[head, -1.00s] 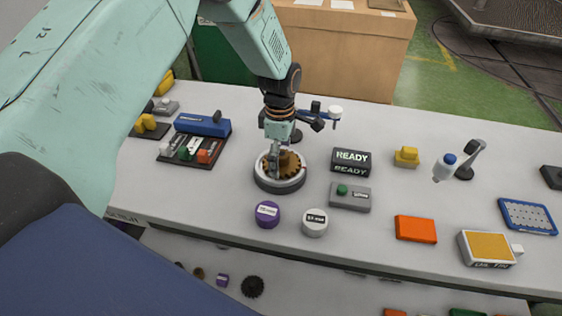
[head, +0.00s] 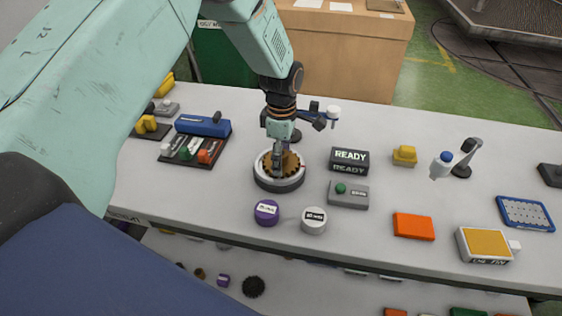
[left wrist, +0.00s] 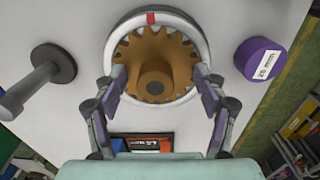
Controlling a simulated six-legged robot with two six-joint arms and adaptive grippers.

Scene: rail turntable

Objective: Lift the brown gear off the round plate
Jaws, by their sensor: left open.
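The brown gear (left wrist: 156,52) lies inside the white rim of the round plate (left wrist: 199,38), with its raised hub facing the left wrist camera. A red mark shows on the rim. In the head view the gear (head: 294,163) is partly hidden behind my gripper, and the round plate (head: 279,185) stands on the table. My left gripper (head: 278,172) points down over the gear. In the left wrist view its open fingers (left wrist: 158,86) are on either side of the gear's near part. I cannot tell whether they touch it. My right gripper is not in view.
A purple cylinder (head: 267,212) and a white cylinder (head: 314,221) stand in front of the plate. The READY display (head: 350,160) and a grey box with a green button (head: 348,194) are to the right. A blue-topped tray (head: 203,126) is left.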

